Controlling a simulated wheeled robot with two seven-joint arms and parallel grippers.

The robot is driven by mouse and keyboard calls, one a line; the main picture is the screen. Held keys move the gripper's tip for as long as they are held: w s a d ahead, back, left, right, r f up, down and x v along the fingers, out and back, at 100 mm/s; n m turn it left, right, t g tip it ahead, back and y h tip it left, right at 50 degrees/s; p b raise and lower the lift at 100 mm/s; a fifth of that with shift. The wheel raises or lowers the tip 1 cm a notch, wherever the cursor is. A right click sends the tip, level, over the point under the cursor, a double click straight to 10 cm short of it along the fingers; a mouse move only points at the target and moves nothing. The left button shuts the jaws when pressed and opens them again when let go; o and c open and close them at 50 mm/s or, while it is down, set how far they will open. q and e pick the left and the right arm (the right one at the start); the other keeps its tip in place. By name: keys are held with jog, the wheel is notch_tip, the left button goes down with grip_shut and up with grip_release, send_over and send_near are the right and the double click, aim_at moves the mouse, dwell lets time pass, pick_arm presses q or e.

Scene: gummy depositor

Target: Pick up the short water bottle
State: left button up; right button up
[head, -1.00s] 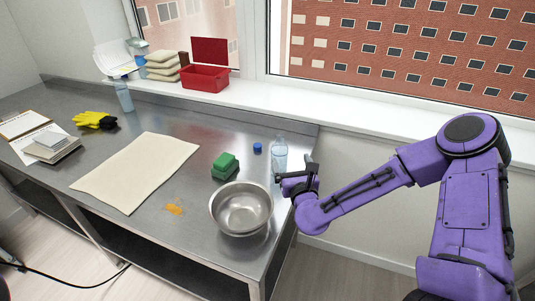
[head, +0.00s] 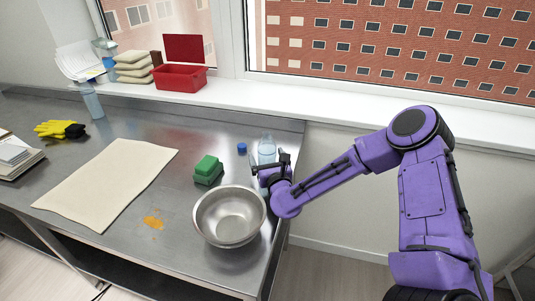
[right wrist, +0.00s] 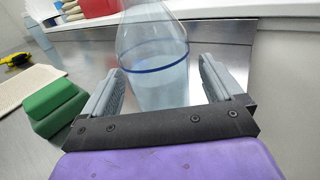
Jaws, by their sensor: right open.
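A clear water bottle (head: 267,146) with water in it stands upright near the right end of the steel table. My right gripper (head: 268,163) is right at it, with its fingers open. In the right wrist view the bottle (right wrist: 152,62) stands between the two spread fingers (right wrist: 164,82), with a gap visible on the right side; I cannot tell whether the left finger touches it. Its top is cut off there, and its lower part is hidden behind the gripper. A second clear bottle (head: 91,101) stands at the table's back left. My left gripper is not in view.
A green sponge-like block (head: 207,170), a blue cap (head: 242,148) and a steel bowl (head: 201,222) are near the bottle. A beige cloth (head: 108,185) lies left, beside an orange spill (head: 153,222). A red box (head: 180,78) sits on the window sill.

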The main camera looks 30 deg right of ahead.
jog(key=shift+f+x, duration=0.2)
jog(key=shift+x, duration=0.85)
jog(key=shift+s+a+r, duration=0.1)
jog(key=shift+s, duration=0.05)
jog(key=c, duration=1.2)
